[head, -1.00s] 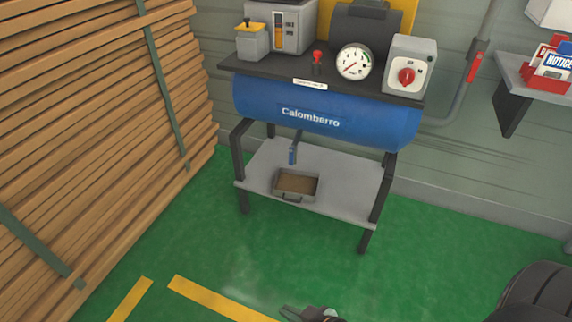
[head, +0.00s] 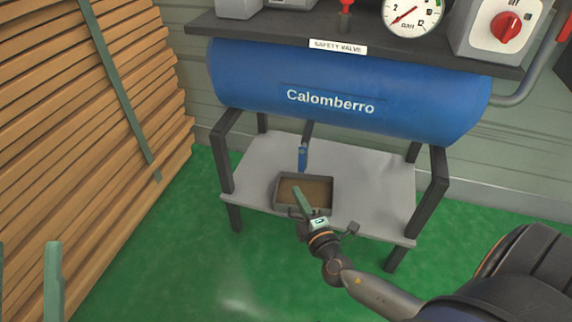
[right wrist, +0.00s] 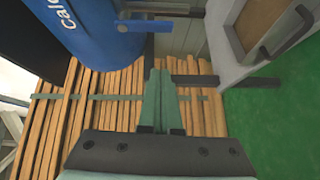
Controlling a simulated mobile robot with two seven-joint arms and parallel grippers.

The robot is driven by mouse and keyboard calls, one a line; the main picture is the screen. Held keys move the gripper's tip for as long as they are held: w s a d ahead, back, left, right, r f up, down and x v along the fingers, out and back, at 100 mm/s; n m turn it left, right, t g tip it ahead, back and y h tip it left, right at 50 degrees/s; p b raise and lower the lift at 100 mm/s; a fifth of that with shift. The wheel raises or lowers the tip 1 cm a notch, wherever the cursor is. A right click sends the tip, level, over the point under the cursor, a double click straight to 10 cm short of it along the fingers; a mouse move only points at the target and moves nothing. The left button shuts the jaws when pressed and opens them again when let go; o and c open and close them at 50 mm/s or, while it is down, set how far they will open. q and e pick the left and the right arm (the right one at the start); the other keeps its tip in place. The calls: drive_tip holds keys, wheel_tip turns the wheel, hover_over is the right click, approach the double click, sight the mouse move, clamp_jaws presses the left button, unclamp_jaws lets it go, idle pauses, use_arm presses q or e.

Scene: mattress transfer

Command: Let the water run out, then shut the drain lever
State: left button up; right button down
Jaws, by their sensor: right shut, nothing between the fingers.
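The blue drain lever (head: 302,157) hangs upright below the blue tank (head: 340,98). In the right wrist view the lever (right wrist: 143,25) is at the top, beyond my fingertips. A grey tray (head: 331,196) with a brown inside stands on the shelf under the lever; I make out no stream of water. My right gripper (head: 297,189) is shut and empty, in front of the tray and below the lever, apart from the lever. Its green fingers (right wrist: 160,72) are together in the right wrist view. My left gripper (head: 28,246) shows at the lower left edge, its two green fingers apart.
The grey shelf (head: 375,185) sits between black legs. Stacked timber (head: 70,120) lines the left side. A gauge (head: 412,12), a red-knobbed valve and a red switch (head: 505,28) are on top. Green floor (head: 180,260) is clear in front.

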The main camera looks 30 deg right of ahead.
sight(302, 160)
use_arm(q)
drive_tip(key=shift+s+d+r+m+h, duration=0.15)
drive_tip(key=shift+r+m+h, duration=0.25)
drive_tip(key=shift+h, duration=0.2)
use_arm(e)
drive_tip(key=shift+w+d+n, duration=0.1)
drive_tip(key=shift+w+n, duration=0.3)
drive_tip(key=shift+w, duration=0.25)
drive_tip(key=b+x, duration=0.1)
drive_tip(key=x, duration=0.9)
use_arm(q)
drive_tip(key=shift+f, duration=0.7)
use_arm(e)
drive_tip(key=shift+s+d+r, duration=0.1)
drive_tip(key=shift+s+d, duration=0.5)
drive_tip(key=shift+s, duration=0.15)
drive_tip(key=shift+s+d+r, duration=0.15)
drive_tip(key=shift+s+d, duration=0.5)
drive_tip(key=shift+s, duration=0.15)
